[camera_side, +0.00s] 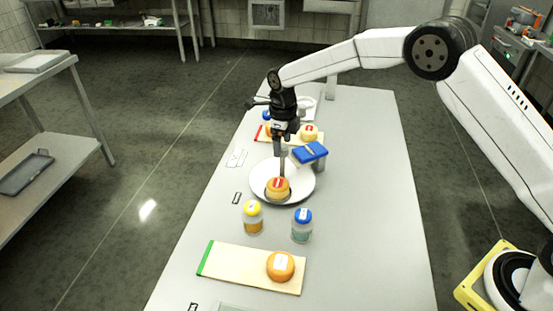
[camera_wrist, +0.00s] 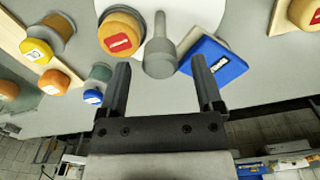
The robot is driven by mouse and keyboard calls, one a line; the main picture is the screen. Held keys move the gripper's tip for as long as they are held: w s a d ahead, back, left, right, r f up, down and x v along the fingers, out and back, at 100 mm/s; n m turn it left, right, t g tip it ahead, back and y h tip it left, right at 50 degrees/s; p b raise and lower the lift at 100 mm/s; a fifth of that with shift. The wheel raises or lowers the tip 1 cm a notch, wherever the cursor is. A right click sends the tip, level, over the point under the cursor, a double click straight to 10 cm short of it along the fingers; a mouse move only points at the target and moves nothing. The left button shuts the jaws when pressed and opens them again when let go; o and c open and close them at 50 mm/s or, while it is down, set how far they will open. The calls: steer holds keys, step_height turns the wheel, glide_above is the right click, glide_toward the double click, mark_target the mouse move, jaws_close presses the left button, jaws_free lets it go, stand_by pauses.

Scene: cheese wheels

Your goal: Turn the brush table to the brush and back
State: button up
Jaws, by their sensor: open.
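The brush table is a round white disc (camera_side: 262,184) in the middle of the bench. A cheese wheel with a red label (camera_side: 278,187) sits near its front edge; it also shows in the wrist view (camera_wrist: 122,35). A grey peg (camera_wrist: 160,58) with a round knob stands up from the disc beside the cheese. The blue brush (camera_side: 310,153) is on a grey stand at the disc's right; the wrist view shows it too (camera_wrist: 218,62). My gripper (camera_side: 284,146) is open above the disc. In the wrist view the knob appears between its fingertips (camera_wrist: 160,64); contact cannot be told.
A yellow-lidded jar (camera_side: 253,217) and a blue-lidded jar (camera_side: 302,225) stand in front of the disc. Nearer is a green-ended board (camera_side: 228,262) with a white-labelled cheese wheel (camera_side: 281,266). Behind is another board with a cheese wheel (camera_side: 309,132). The bench's right side is clear.

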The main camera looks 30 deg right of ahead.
steer(key=shift+r, duration=3.2)
steer(key=shift+s+d, duration=0.1)
steer(key=s+d+f+n+t, duration=0.1)
steer(key=s+d+n, duration=0.3)
steer(key=s+n, duration=1)
steer(key=s+d+f+n+t, duration=0.1)
steer(key=s+d+n, duration=0.3)
steer(key=s+n, duration=1)
steer(key=shift+s+d+f+n+t, duration=0.15)
steer(key=shift+s+f+n+t, duration=0.2)
steer(key=shift+f+n, duration=0.25)
